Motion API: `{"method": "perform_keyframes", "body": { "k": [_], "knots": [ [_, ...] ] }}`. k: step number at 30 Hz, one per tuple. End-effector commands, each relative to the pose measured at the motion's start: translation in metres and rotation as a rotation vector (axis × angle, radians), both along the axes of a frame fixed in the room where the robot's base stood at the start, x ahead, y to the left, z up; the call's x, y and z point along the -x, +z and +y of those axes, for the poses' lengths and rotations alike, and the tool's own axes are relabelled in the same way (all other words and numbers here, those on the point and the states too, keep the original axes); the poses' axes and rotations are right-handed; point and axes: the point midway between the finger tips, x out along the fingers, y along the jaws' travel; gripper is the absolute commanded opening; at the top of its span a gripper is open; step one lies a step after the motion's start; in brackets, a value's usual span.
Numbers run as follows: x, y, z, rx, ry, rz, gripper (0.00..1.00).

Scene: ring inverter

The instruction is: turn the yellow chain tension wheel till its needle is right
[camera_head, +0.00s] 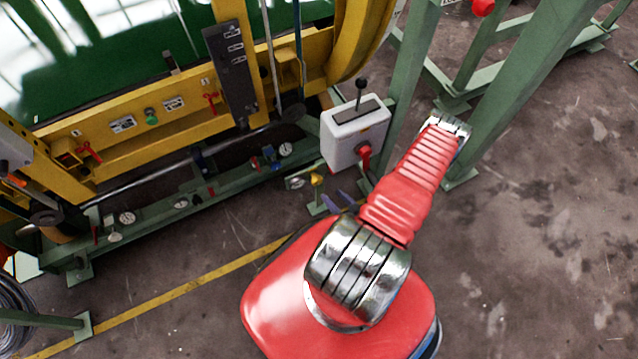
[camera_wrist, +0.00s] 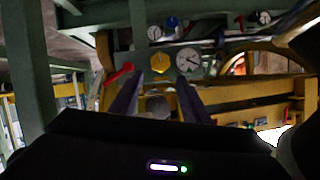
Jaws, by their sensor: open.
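The yellow wheel (camera_head: 317,180) sits low on the green rail, under the white lever box. In the wrist view the yellow wheel (camera_wrist: 157,78) appears between my two finger ends, with no finger seen closed on it. A white dial with a dark needle (camera_wrist: 190,60) is right beside it in the wrist view, and the dial also shows edge-on in the head view (camera_head: 295,183). Its exact reading is too small to tell. My gripper (camera_head: 336,196) is open, its dark fingers close to the wheel. Whether the fingers touch it, I cannot tell.
A red handle (camera_wrist: 118,75) is just left of my fingers in the wrist view. A blue wheel (camera_wrist: 171,22) and another dial (camera_wrist: 154,33) lie above. The white lever box (camera_head: 356,135) and a green post (camera_head: 408,90) stand close to my arm.

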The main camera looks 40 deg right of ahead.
Motion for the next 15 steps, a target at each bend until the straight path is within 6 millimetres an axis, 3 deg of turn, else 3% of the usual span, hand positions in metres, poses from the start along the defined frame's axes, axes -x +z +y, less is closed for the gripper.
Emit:
{"method": "perform_keyframes", "body": {
  "k": [15],
  "knots": [
    [-0.039, -0.016, -0.006, 0.000, 0.003, 0.000, 0.43]
  ]
}}
